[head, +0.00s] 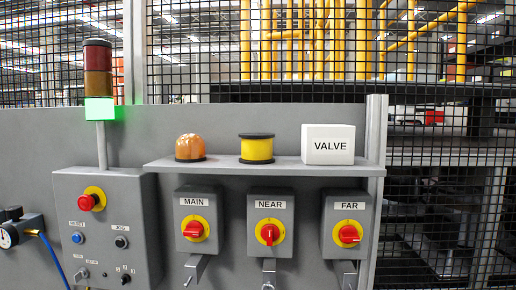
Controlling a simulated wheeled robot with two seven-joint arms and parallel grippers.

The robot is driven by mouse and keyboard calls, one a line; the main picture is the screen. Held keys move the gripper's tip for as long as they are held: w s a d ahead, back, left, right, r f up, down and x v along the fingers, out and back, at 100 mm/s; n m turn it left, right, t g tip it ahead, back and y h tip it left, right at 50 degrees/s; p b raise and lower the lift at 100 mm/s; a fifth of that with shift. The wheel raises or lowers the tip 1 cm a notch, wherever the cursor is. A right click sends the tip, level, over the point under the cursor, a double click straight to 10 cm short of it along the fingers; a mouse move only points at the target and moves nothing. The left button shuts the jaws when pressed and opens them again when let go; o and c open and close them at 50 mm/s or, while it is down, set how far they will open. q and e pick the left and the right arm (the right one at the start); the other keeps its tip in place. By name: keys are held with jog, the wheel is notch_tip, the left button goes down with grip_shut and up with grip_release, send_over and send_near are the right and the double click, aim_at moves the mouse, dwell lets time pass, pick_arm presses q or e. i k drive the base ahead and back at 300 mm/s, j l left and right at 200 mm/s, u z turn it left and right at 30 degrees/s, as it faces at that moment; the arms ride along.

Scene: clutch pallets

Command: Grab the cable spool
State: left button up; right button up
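The cable spool (257,149) is yellow with black flanges at top and bottom. It stands upright in the middle of a narrow grey shelf (240,165) in the head view. An orange dome-shaped thing (190,147) stands to its left, and a white box marked VALVE (328,150) stands to its right, both apart from it. Neither of my grippers shows in the head view.
Below the shelf are switch boxes marked MAIN (194,249), NEAR (269,251) and FAR (347,252). A control box (104,240) with a red button and a signal tower (98,82) lit green stand at left. Mesh fencing (430,60) rises behind. Space above the spool is clear.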

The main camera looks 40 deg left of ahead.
aim_at(256, 147)
jog(key=i+l+u, duration=0.1)
jog(key=u, duration=0.25)
jog(key=l+u, duration=0.4)
jog(key=i+l+u, duration=0.1)
jog(key=u, duration=0.25)
